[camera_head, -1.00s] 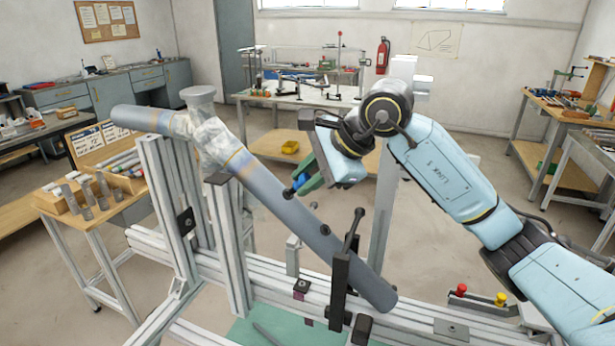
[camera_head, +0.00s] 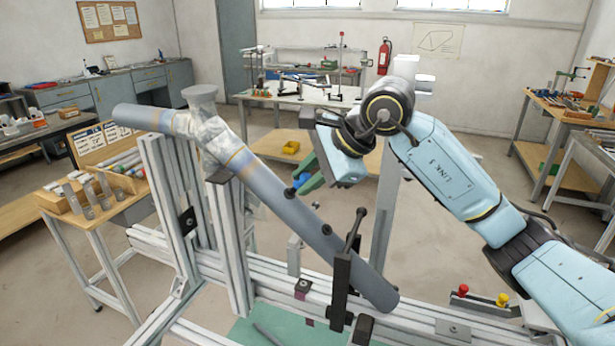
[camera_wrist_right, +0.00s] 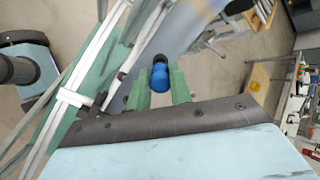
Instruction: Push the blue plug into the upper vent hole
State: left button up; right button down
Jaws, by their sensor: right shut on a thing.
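The grey-blue tube (camera_head: 262,184) slopes down to the right across the metal frame jig. Two small dark spots show on it, an upper one (camera_head: 287,193) and a lower one (camera_head: 325,230). My right gripper (camera_head: 300,184) is just above and to the right of the upper spot. Its green fingers are shut on the blue plug (camera_head: 301,180). In the right wrist view the plug (camera_wrist_right: 160,77) sits between the fingertips, with a dark round part beyond it next to the tube (camera_wrist_right: 188,30). I cannot tell whether the plug touches the tube. My left gripper is out of view.
A black clamp with a lever (camera_head: 345,268) holds the tube's lower end. Metal uprights (camera_head: 165,190) stand under its upper part. Free floor lies behind the jig.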

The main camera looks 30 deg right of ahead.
jog(key=shift+b+x, duration=0.65)
jog(key=shift+x, duration=0.7)
jog(key=c, duration=1.2)
grip_release()
jog(key=shift+d, duration=0.1)
jog(key=b+v, duration=0.1)
jog(key=v, duration=1.2)
jog(key=shift+s+r, duration=0.15)
jog(key=shift+r, duration=0.05)
